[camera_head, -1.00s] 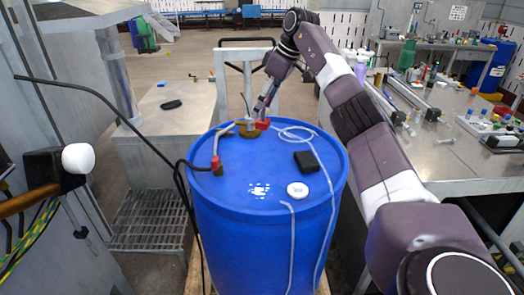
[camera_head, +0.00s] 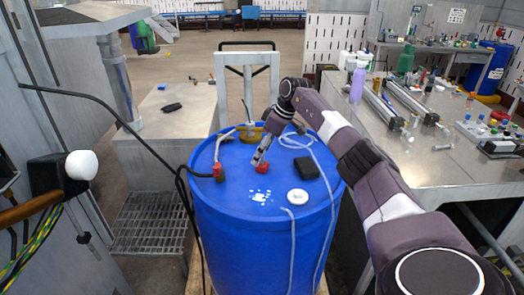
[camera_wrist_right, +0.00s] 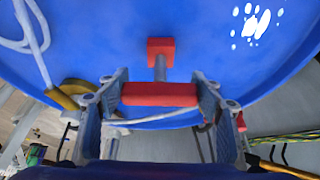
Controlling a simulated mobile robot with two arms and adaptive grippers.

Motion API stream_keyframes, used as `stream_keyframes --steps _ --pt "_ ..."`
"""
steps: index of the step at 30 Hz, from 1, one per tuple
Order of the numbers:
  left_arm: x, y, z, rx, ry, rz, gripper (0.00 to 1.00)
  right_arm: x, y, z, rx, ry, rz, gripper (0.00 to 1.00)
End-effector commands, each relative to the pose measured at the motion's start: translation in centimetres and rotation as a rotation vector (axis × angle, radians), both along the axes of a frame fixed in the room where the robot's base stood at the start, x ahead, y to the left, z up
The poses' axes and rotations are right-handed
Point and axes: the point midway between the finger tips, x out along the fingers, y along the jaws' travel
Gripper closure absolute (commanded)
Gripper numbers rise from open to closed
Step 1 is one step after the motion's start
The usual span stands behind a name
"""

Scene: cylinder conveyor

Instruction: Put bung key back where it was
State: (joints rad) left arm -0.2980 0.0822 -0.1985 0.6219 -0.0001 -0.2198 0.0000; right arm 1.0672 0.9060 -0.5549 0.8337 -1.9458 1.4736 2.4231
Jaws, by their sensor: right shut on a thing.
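The bung key has a red crossbar handle, a grey shaft and a red block end; it shows in the right wrist view (camera_wrist_right: 160,68). In the head view its red part (camera_head: 262,168) is small, over the middle of the blue drum's top. My right gripper (camera_wrist_right: 160,95) is shut on the red crossbar, one finger at each end; in the head view it points down at the drum top (camera_head: 260,156). I cannot tell whether the key touches the drum. The blue drum (camera_head: 262,235) stands upright. My left gripper is not in view.
On the drum lie a brass-coloured fitting (camera_head: 252,133) at the back, a red-capped fitting (camera_head: 218,174) at left, a black box (camera_head: 306,168), a white round cap (camera_head: 297,196) and a clear hose (camera_head: 291,245). A cluttered steel bench (camera_head: 425,165) stands at right; a grey cabinet (camera_head: 165,130) at left.

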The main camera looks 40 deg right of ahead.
Motion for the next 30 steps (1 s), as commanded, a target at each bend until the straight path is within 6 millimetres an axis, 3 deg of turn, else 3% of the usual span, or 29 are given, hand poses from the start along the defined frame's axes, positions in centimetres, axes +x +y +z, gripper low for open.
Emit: stream_keyframes --steps 8,9,14,23,30 --pt "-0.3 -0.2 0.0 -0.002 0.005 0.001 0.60 0.0 0.0 -0.2 0.001 0.000 0.000 0.84" --pt "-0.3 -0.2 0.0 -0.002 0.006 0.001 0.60 0.0 0.0 -0.3 0.000 0.001 0.000 0.39" --pt "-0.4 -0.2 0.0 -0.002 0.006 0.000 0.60 0.0 0.0 -0.3 0.001 0.000 0.000 0.22" --pt "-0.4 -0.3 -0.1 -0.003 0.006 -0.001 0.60 0.0 0.0 -0.1 0.000 -0.001 0.001 0.22" --pt "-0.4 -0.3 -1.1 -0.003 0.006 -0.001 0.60 -1.0 -0.6 2.7 -0.002 -0.005 -0.001 0.22"
